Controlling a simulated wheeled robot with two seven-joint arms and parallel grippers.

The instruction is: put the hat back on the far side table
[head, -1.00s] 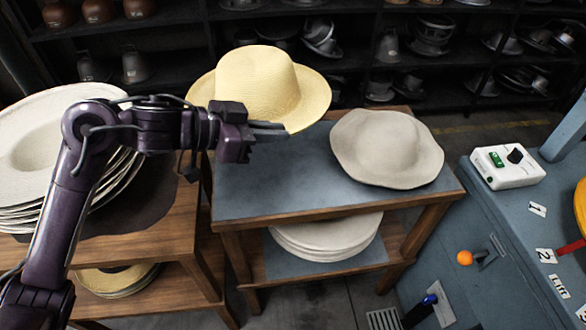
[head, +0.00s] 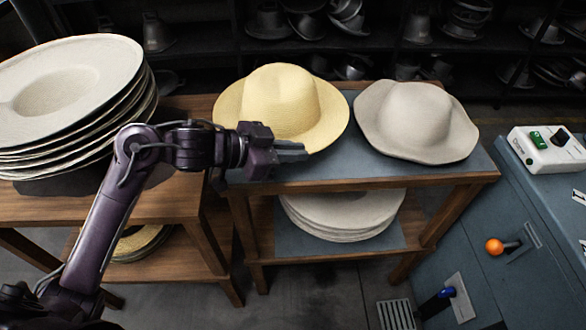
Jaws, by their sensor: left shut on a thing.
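The yellow straw hat (head: 285,95) is at the left half of the blue-topped side table (head: 330,170) in the head view. My left gripper (head: 300,151) is shut on the near brim of this hat. The hat is upright, with its brim over the table top; I cannot tell whether it touches the top. A pale grey hat (head: 416,118) rests on the right half of the same table, close beside the yellow one. My right gripper is not in view.
A stack of wide cream hat blanks (head: 70,95) stands on the wooden table at the left. More blanks (head: 340,215) lie on the lower shelf. A blue machine with a white control box (head: 548,149) and orange knob (head: 494,246) is at the right. Dark shelves of metal moulds are behind.

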